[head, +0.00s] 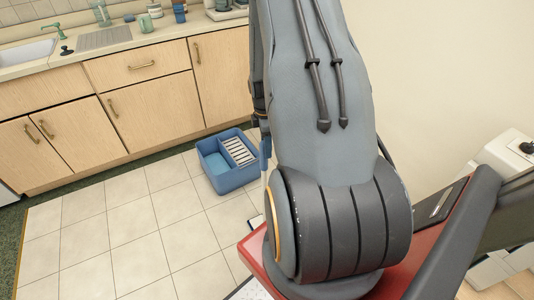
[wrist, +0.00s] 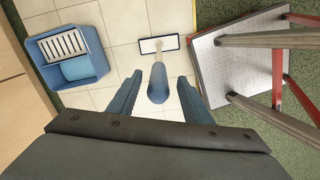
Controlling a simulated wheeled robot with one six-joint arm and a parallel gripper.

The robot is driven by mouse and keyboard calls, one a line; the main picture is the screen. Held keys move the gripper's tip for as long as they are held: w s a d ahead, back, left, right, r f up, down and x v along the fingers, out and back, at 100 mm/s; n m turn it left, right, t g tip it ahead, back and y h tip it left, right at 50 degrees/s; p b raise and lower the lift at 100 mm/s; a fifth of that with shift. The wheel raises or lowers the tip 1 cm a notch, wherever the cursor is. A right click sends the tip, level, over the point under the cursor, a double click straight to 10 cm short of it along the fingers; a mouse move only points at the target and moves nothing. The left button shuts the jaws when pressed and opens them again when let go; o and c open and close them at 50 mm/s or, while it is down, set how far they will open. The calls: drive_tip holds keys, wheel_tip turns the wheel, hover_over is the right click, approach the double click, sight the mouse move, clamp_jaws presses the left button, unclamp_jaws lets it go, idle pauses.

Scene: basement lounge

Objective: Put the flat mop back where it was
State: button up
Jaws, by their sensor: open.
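The flat mop's blue handle (wrist: 157,84) points up toward the wrist camera, and its flat white head with a dark blue edge (wrist: 159,44) is on the tiled floor. My gripper (wrist: 157,92) is open, with one finger on each side of the handle. In the wrist view, gaps show between the handle and both fingers. In the head view, a blue part of the mop handle (head: 265,152) shows beside my arm, which hides the gripper.
A blue bucket with a white slatted wringer (head: 228,160) stands on the tiles by the wooden cabinets (head: 150,115); the wrist view shows the bucket too (wrist: 96,62). A grey platform with red legs (wrist: 258,68) stands right of the mop. Tiles at left are clear.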

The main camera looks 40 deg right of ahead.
wheel_tip(320, 180, up, 7)
drive_tip(key=shift+a+f+b, duration=0.1)
drive_tip(key=shift+a+b, duration=0.05)
drive_tip(key=shift+b, duration=0.55)
drive_tip(key=a+r+m, duration=0.3)
drive_tip(key=a+r, duration=0.2)
drive_tip(key=a, duration=0.3)
drive_tip(key=a+r+m, duration=0.3)
drive_tip(key=a+r, duration=0.1)
drive_tip(key=a, duration=0.4)
drive_tip(key=s+a+r+m+t, duration=0.1)
drive_tip(key=s+a+r+m, duration=0.4)
drive_tip(key=s+a, duration=0.4)
drive_tip(key=a+m, duration=0.1)
drive_tip(key=a, duration=0.2)
drive_tip(key=shift+a+r, duration=0.2)
drive_tip(key=shift+a, duration=0.1)
drive_tip(key=shift+w+a, duration=0.15)
drive_tip(key=shift+a, duration=0.15)
